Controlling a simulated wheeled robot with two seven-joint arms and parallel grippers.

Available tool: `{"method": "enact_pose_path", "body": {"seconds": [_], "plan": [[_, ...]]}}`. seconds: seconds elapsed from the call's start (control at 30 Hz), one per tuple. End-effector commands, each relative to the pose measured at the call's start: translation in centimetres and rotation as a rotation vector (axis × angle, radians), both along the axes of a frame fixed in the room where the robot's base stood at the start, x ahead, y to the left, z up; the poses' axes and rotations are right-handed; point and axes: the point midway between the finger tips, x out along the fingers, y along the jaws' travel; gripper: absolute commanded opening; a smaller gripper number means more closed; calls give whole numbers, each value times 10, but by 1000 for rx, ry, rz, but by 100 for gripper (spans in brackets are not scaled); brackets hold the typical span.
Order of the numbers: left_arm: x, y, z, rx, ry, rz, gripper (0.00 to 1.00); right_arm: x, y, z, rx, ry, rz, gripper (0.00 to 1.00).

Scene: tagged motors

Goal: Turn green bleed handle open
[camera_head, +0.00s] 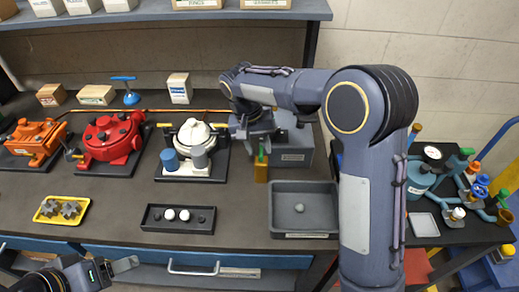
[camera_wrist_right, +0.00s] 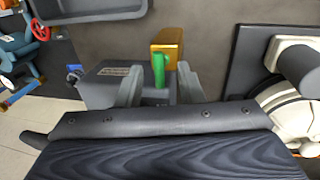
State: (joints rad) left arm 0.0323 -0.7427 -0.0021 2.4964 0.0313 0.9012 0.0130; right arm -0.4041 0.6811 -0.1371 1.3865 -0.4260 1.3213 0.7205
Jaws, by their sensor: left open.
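The green bleed handle (camera_head: 261,157) stands upright by a brass block (camera_head: 261,174), right of the white motor. In the right wrist view the green handle (camera_wrist_right: 159,70) lies between the two grey fingers of my right gripper (camera_wrist_right: 160,85), with a gap on each side. The brass block (camera_wrist_right: 168,40) shows just beyond it. In the head view my right gripper (camera_head: 257,140) is partly hidden by its own wrist. My left gripper (camera_head: 124,270) is open and empty, low at the left, far from the handle.
A grey box (camera_head: 292,150) stands close to the handle's right, and a grey tray (camera_head: 303,228) with a small ball lies in front. The white motor (camera_head: 193,140) is to the left. A black tray (camera_head: 178,226) and a yellow tray (camera_head: 61,219) lie nearer the front edge.

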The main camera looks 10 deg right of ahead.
Motion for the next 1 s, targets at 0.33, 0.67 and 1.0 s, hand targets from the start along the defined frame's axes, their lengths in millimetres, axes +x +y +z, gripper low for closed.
{"method": "enact_pose_path", "body": {"seconds": [0.33, 0.67, 1.0], "plan": [[0, 0, -6, 0, 0, 0, 68, 3, 11, 53, 0, -3, 1, 34], [0, 0, -7, 0, 0, 0, 68, 3, 12, 60, 0, -1, 0, 34], [0, 0, -6, 0, 0, 0, 68, -3, 4, 64, 24, -6, 3, 34]]}}
